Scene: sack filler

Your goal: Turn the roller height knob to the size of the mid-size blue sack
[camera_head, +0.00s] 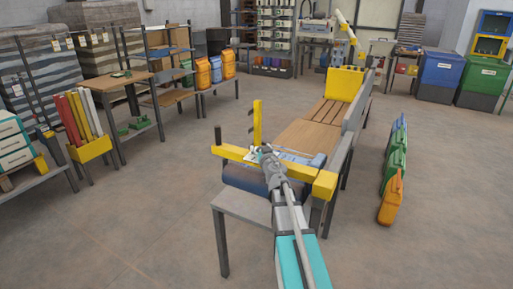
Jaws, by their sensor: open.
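My gripper (264,153) is at the yellow crossbar (232,154) of the sack filler, at the near end of its bench. It looks small here, and its fingers are hard to make out; it is open. The roller height knob cannot be made out; my gripper and arm may cover it. A yellow upright (257,122) with dark marks stands just behind the gripper. A dark blue rounded body (243,178) lies under the crossbar, and a pale blue piece (303,158) lies right of the gripper. I cannot tell whether either is a sack.
The bench has a wooden top (308,137) and a grey side rail (355,112), with a yellow box (344,84) behind. Orange (391,200), green and blue containers stand on the floor at right. A rack of coloured boards (90,148) is at left. The floor between is clear.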

